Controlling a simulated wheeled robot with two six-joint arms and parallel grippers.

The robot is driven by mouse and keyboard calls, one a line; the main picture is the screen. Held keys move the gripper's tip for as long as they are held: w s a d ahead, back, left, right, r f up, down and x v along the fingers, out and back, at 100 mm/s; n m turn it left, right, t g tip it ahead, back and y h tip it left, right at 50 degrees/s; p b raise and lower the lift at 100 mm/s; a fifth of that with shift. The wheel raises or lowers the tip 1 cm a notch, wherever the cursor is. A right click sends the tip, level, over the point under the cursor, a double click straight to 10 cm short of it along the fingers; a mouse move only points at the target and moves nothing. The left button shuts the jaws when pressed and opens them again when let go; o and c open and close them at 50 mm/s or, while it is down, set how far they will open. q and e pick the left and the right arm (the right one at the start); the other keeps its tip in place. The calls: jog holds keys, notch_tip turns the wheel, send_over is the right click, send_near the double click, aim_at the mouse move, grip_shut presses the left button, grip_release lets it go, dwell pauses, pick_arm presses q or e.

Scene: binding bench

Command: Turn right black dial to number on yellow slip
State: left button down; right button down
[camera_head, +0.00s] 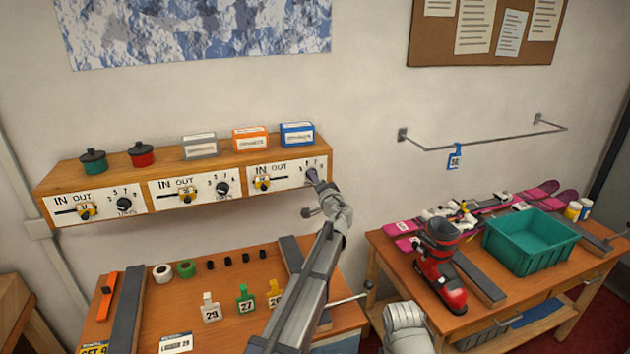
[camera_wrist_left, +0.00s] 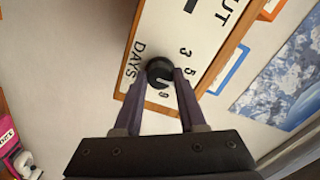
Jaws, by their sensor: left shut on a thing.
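The right black dial (camera_wrist_left: 160,72) is on the rightmost white panel (camera_head: 287,174), and in the left wrist view it sits between my left fingertips, which are shut on it. Numbers 3, 5 and 9 show around it with the word DAYS; a finger covers part of the scale. A pale mark shows on the dial, but I cannot tell which number it points to. My left gripper (camera_head: 315,178) hides the dial in the head view. A yellow slip (camera_head: 94,348) at the bottom left edge reads SET and a digit that looks like 9. My right gripper is out of view.
Two other panels with black dials (camera_head: 124,204) (camera_head: 222,188) and yellow sliders are to the left on the shelf. Tags (camera_head: 210,309) and tape rolls (camera_head: 162,273) lie on the bench below. A teal bin (camera_head: 530,242) and a ski boot (camera_head: 440,265) stand on the right table.

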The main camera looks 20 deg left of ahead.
pick_arm(q)
jog(key=m, duration=1.2)
jog(key=shift+s+m, duration=0.1)
jog(key=shift+m, duration=0.2)
dwell(0.4)
jog(key=shift+c, duration=2.4)
grip_release()
jog(key=shift+d, duration=0.1)
jog(key=v, duration=0.7)
jog(key=shift+s+d, duration=0.2)
jog(key=shift+s, duration=0.1)
